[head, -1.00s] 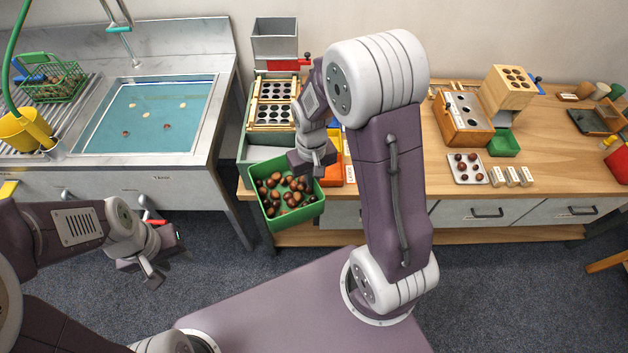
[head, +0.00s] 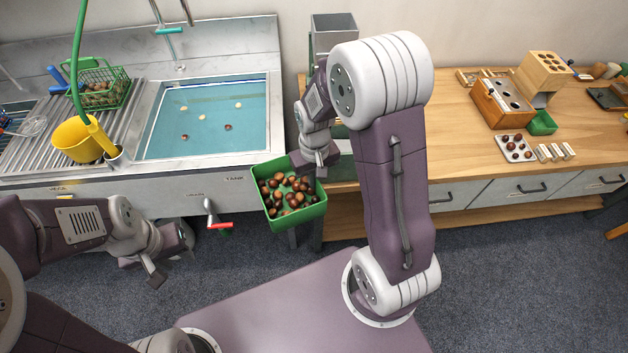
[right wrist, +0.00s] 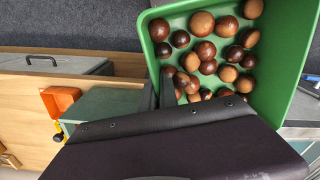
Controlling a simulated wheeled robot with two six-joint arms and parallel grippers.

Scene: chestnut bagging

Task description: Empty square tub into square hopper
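The green square tub (head: 289,215) holds many brown chestnuts and hangs in front of the sink counter, roughly level. My right gripper (head: 311,166) is shut on the tub's far rim. In the right wrist view the tub (right wrist: 160,75) shows at the upper right with chestnuts inside, and the gripper's body hides its lower part. A grey square hopper (head: 334,24) stands at the back, up and right of the tub. My right arm hides its lower part. My left gripper (head: 165,268) is open and empty over the floor at lower left.
A sink (head: 205,125) with water and several floating chestnuts lies at the left, with a yellow scoop (head: 78,139) and a green basket (head: 106,75). A red-handled tap (head: 220,225) juts out below the counter. The wooden workbench (head: 450,140) runs right.

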